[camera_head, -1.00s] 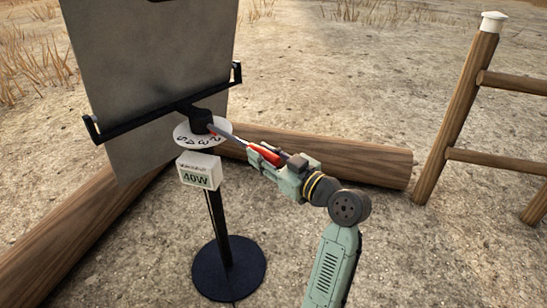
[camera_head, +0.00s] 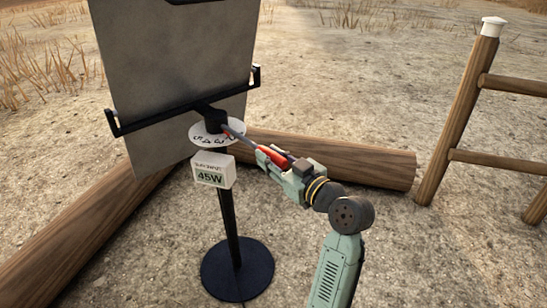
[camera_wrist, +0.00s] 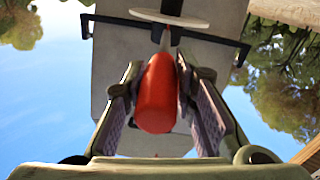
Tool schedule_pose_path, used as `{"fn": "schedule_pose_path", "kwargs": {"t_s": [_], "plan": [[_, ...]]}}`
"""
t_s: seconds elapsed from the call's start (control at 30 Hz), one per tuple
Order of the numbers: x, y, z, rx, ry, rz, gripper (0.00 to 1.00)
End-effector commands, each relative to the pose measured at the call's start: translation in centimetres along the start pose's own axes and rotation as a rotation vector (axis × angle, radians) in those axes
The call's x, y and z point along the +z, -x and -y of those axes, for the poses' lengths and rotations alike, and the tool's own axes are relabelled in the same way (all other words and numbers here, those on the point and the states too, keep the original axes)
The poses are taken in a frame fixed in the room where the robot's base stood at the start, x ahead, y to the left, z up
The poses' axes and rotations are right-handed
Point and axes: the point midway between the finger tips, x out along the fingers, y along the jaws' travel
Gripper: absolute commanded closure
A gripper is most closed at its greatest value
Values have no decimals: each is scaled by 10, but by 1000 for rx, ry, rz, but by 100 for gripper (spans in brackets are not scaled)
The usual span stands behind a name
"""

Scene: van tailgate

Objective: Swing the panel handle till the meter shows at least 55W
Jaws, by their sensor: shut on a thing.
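The grey panel (camera_head: 175,70) stands tilted in a black bracket on a black post with a round base (camera_head: 237,270). A white numbered dial (camera_head: 217,133) sits under the pivot. The white meter (camera_head: 212,171) below it reads 45W. The handle is a grey rod with a red grip (camera_head: 272,156), running from the pivot down to the right. My gripper (camera_head: 277,162) is shut on the red grip. In the wrist view the red grip (camera_wrist: 158,95) lies between the two finger pads, with the panel (camera_wrist: 110,60) behind it.
Logs lie on the sandy ground behind the post (camera_head: 350,165) and at the left (camera_head: 80,240). A wooden fence (camera_head: 455,120) with a white-capped post stands at the right. The ground between the arm and fence is clear.

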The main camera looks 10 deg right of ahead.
Motion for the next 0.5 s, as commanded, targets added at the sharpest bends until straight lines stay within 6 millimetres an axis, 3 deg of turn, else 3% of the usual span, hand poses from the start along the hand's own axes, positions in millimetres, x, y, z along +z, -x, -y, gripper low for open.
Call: {"fn": "schedule_pose_path", "kwargs": {"t_s": [0.23,0.27,0.5], "plan": [[0,1,-2,7,1,-1,100],[0,1,-2,7,1,-1,73],[0,0,-1,4,0,0,57]]}}
